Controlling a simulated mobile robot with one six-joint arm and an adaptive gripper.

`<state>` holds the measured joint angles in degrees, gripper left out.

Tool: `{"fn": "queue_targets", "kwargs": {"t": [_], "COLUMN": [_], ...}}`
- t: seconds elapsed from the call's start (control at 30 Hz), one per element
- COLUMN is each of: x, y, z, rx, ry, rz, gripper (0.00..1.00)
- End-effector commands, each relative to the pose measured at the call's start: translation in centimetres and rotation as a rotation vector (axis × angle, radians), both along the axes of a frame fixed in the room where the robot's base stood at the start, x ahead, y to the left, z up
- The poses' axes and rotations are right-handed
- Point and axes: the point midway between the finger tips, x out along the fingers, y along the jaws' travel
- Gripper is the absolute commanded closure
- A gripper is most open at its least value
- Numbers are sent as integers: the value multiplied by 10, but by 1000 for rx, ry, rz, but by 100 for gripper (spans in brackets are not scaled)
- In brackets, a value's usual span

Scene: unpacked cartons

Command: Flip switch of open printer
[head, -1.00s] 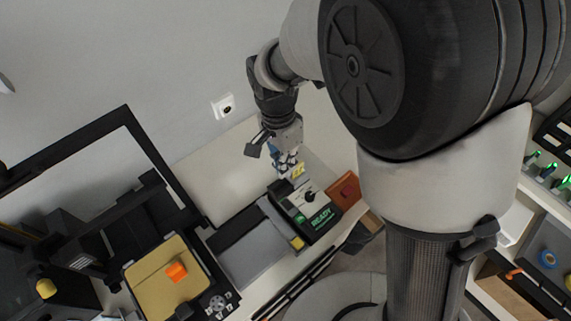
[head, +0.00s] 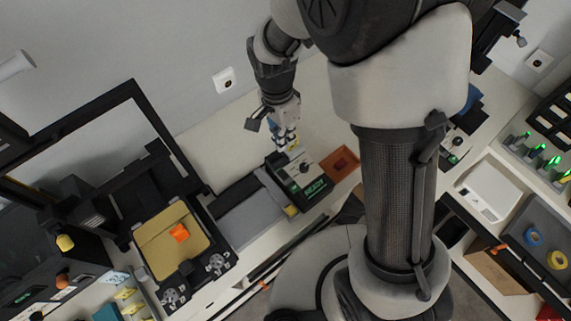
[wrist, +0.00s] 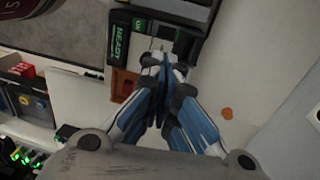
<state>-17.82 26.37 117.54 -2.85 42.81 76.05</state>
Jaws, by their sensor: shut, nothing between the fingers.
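The open printer (head: 168,138) has a black frame and stands at the left in the head view. A dark green box marked READY (head: 314,188), with a pale top and a black knob, stands to the right of a grey slab. The box also shows in the wrist view (wrist: 119,42). My gripper (head: 287,140) is at the box's far end; its fingers are together and empty in the wrist view (wrist: 163,62). Whether they touch the box is unclear.
An orange-brown tray (head: 340,161) lies just right of the box. A wall socket (head: 224,79) is behind the bench. Shelves with a white bin (head: 488,192) stand at the right.

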Motion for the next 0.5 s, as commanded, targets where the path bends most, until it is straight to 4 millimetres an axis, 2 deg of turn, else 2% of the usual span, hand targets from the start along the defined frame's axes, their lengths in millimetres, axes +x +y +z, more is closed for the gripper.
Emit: {"fn": "queue_targets", "kwargs": {"t": [0.17, 0.5], "x": [-2, -10], "y": [-1, -6], "z": [-15, -86], "rx": [-1, -2], "ry": [4, 6], "rz": [1, 2], "gripper": [100, 100]}}
